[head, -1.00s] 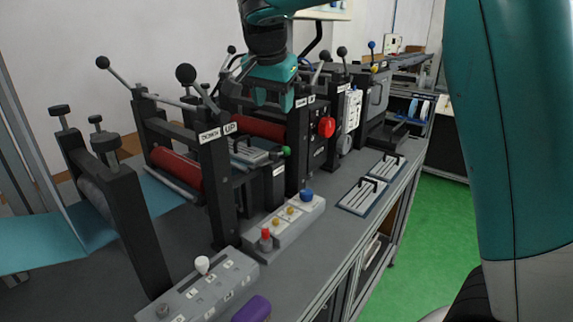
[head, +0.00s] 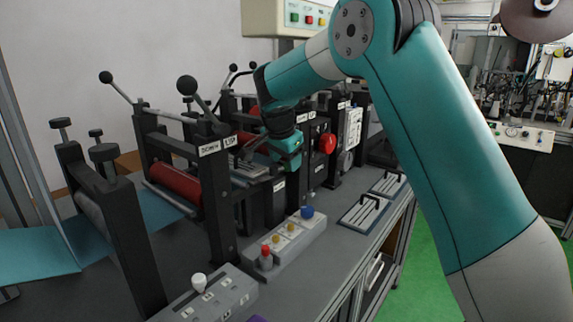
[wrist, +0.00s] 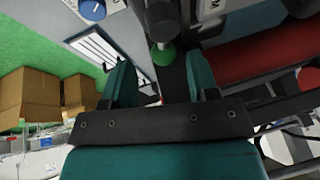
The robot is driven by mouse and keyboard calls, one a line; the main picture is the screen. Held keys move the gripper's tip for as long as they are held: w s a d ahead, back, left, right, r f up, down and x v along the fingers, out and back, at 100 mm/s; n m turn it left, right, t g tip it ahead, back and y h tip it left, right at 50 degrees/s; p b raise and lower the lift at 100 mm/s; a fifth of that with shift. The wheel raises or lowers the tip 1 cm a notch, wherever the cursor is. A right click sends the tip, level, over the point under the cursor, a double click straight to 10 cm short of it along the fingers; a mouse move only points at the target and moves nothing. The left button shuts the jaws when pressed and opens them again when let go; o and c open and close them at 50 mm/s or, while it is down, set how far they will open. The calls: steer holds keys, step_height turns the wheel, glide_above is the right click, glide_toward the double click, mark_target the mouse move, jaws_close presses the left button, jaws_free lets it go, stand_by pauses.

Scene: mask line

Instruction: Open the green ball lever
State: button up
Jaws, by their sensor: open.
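The green ball (wrist: 164,57) is the round knob on the end of a dark grey lever (wrist: 160,22), seen near the top middle of the wrist view. My gripper (wrist: 160,72) is open, with one teal finger on each side of the ball as seen in this view. The jaws look empty. I cannot tell whether the ball lies at finger depth or just beyond the tips. In the head view my gripper (head: 286,158) is low at the front of the machine and hides the green ball.
A control box with a blue knob (head: 307,212) and a red knob (head: 265,257) lies on the bench below my gripper. A red round knob (head: 327,143) is to its right. Black uprights and a red roller (head: 175,180) stand left. Slotted plates (head: 362,213) lie on the bench.

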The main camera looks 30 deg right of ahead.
steer(key=shift+x, duration=1.25)
steer(key=c, duration=0.9)
steer(key=shift+w+n, duration=0.2)
steer(key=shift+n, duration=0.2)
steer(key=o, duration=0.9)
steer(key=shift+r, duration=0.15)
